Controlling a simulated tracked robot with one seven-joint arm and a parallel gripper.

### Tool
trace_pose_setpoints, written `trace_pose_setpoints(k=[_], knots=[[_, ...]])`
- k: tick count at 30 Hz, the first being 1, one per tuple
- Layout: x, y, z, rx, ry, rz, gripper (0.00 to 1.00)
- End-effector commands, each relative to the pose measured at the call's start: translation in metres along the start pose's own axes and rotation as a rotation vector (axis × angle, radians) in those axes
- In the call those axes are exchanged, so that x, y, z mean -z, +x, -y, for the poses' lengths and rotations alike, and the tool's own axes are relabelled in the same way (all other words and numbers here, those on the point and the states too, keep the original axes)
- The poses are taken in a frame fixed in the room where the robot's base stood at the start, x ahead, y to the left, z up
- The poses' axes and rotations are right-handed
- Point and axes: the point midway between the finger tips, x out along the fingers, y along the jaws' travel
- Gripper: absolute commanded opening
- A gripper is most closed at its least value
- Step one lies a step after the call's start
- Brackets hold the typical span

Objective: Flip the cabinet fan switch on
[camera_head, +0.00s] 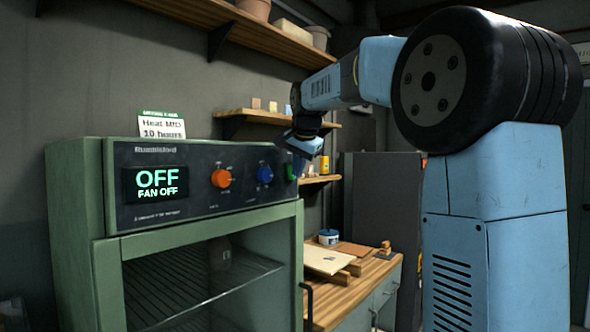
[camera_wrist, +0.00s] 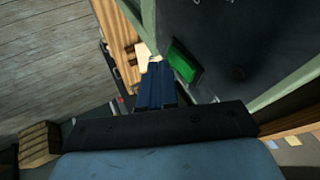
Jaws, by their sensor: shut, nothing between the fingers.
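The green drying cabinet (camera_head: 75,200) stands at the left in the head view. Its dark control panel (camera_head: 195,198) has a display (camera_head: 157,184) reading "OFF" and "FAN OFF". The green fan switch (camera_head: 291,173) sits at the panel's right end, partly hidden by my gripper (camera_head: 298,165). In the wrist view the green switch (camera_wrist: 183,62) shows on the dark panel, just right of the tips of my gripper (camera_wrist: 155,66). The blue fingers are together with nothing between them. I cannot tell whether they touch the switch.
An orange knob (camera_head: 221,178) and a blue knob (camera_head: 264,175) are left of the switch. Wall shelves (camera_head: 250,30) hang above. A wooden workbench (camera_head: 365,285) with boards stands right of the cabinet. A label card (camera_head: 162,125) stands on the cabinet top.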

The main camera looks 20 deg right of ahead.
Motion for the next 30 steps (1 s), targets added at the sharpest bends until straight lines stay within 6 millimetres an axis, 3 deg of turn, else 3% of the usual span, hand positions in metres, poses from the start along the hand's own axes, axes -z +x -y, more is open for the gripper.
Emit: trace_pose_setpoints(k=[4, 12, 18, 30], knots=[[0.004, -0.008, -0.022, -0.002, 0.005, -0.002, 0.0], [0.003, -0.063, -0.027, 0.0, 0.003, -0.002, 0.0], [0.001, -0.092, -0.029, -0.001, 0.001, -0.001, 0.0], [0.0, -0.107, -0.03, -0.002, 0.0, 0.001, 0.0]])
